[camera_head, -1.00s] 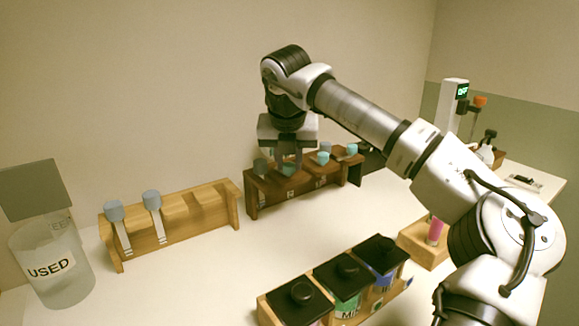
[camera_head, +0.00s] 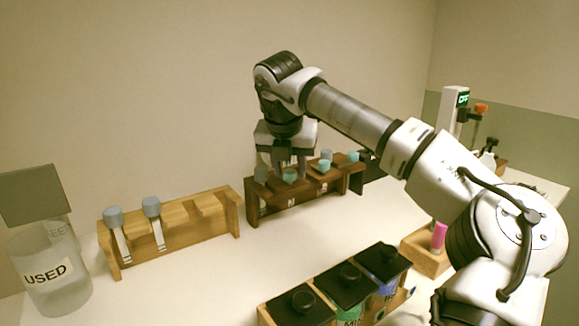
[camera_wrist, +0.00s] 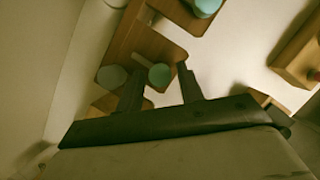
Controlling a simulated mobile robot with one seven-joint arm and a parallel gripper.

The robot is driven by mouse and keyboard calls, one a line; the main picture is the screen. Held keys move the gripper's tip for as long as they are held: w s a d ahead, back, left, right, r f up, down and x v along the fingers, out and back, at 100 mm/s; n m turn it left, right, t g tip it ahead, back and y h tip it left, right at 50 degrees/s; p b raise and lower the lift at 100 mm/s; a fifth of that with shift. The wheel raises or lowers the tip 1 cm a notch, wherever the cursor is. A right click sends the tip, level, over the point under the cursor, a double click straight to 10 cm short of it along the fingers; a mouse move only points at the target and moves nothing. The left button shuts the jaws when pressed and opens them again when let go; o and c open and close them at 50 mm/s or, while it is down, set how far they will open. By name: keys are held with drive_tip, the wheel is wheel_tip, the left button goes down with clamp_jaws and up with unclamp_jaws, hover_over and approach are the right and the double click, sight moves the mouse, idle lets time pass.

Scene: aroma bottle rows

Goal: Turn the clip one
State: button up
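My gripper (camera_head: 288,172) points down over the dark brown rack (camera_head: 300,200) at the back wall. Its fingers are apart. In the wrist view, a teal round cap (camera_wrist: 160,75) lies between and just beyond the fingertips (camera_wrist: 160,78); I cannot tell whether they touch it. The same teal cap shows under the gripper in the head view (camera_head: 290,176). A grey cap (camera_head: 261,176) is just left of it, also in the wrist view (camera_wrist: 112,77). More teal and grey caps (camera_head: 323,166) stand further right in the rack. I cannot make out a clip.
A light wooden rack (camera_head: 185,222) with two grey-capped tubes stands left. A clear jar marked USED (camera_head: 46,292) is at the far left. Black-lidded containers (camera_head: 345,275) sit in front. A pink tube (camera_head: 438,236) stands in a wooden block at right. White table lies clear between.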

drive_tip(key=shift+o, duration=0.7)
drive_tip(key=v, duration=1.4)
drive_tip(key=shift+d+f, duration=0.1)
